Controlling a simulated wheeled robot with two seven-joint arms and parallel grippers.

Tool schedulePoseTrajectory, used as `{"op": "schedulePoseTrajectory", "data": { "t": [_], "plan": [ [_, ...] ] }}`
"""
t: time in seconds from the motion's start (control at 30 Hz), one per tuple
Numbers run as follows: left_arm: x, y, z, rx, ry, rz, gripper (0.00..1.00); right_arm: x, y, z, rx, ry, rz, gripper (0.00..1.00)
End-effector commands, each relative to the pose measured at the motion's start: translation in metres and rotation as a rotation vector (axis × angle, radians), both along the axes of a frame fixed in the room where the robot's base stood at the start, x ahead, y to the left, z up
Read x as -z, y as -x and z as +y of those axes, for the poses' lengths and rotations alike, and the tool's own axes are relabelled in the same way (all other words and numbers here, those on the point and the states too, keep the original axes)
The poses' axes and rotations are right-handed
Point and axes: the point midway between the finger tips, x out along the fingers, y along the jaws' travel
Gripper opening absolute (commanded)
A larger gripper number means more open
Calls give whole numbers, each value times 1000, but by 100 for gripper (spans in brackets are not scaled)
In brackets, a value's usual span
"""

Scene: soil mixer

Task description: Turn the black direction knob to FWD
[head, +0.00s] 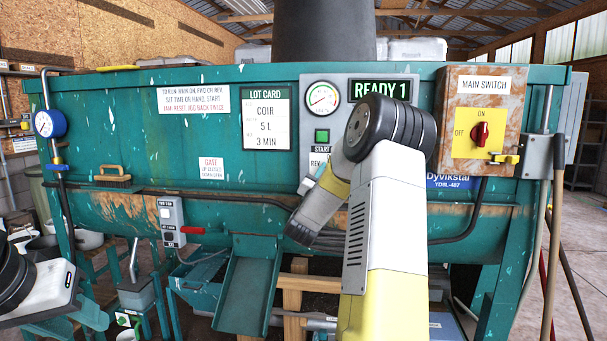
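The control panel (383,84) is on the front of the teal mixer (200,165). It has a round gauge, a lit READY 1 display and a green START button (322,136). Below the button, a label starting with REV (319,162) is partly covered. The black direction knob does not show; my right arm stands in front of that part of the panel. The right arm's elbow is bent and its forearm slopes down to the left. Its fingers cannot be made out. My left gripper (48,287) shows only as a white body at the lower left edge, away from the panel; its fingers are not discernible.
A red main switch (480,133) on a yellow plate is at the right. A grey box with a red lever (191,230) and a teal chute (247,285) are at lower centre-left.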

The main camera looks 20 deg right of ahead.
Motion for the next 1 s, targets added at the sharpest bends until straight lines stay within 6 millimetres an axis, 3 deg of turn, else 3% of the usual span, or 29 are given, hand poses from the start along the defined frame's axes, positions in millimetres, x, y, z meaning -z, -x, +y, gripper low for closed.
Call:
{"op": "schedulePoseTrajectory", "data": {
  "t": [0.4,0.97,1.0],
  "plan": [
    [0,0,0,0,0,0,36,3,0,0,-3,-173,-100,0],
    [0,0,0,0,0,0,36,4,0,0,-2,-200,-112,0],
    [0,0,0,0,0,0,36,4,0,0,-3,-199,-112,36]
  ]
}}
